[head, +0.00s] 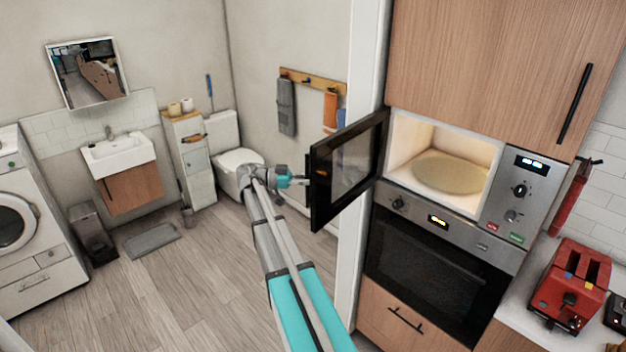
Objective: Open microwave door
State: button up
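The microwave (512,211) is built into the tall cabinet on the right, above the oven. Its door (344,172) stands wide open, swung out to the left, with the dark glass and black frame showing. The lit cavity is visible with a round turntable plate (450,172) inside. My gripper (303,181) is at the outer side of the door, near its free edge. The fingertips are small and partly hidden at the door, so I cannot tell whether they are shut on a handle.
Below the microwave is a closed oven (433,272). A red toaster (572,290) stands on the counter at the right. A toilet (238,165) and a small sink (118,150) are in the room behind. The wooden floor at left is mostly clear.

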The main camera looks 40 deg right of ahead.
jog(key=a+f+n+t+b, duration=0.1)
jog(key=a+f, duration=0.1)
jog(key=a+f+n+t+b, duration=0.1)
jog(key=a+f+n, duration=0.1)
jog(key=f, duration=0.1)
jog(key=shift+w+a+f, duration=0.1)
jog(key=shift+a+f, duration=0.05)
jog(key=shift+a, duration=0.15)
grip_shut()
jog(key=s+a+f+n+t+y+b, duration=0.3)
jog(key=a+f+n, duration=0.4)
jog(key=a, duration=0.3)
jog(key=s+a+f+n+t+y+b, duration=0.3)
jog(key=s+a+f+n+y+b, duration=0.1)
jog(key=a+f+n, duration=0.4)
jog(key=s+a+f+n+t+y+b, duration=0.3)
jog(key=s+a+f+n+y, duration=0.3)
jog(key=a+f+n, duration=0.2)
jog(key=a+f, duration=0.2)
jog(key=a, duration=0.2)
jog(key=shift+a+f+t, duration=0.3)
jog(key=shift+a+f, duration=0.1)
jog(key=shift+s+d, duration=0.1)
jog(key=shift+d, duration=0.05)
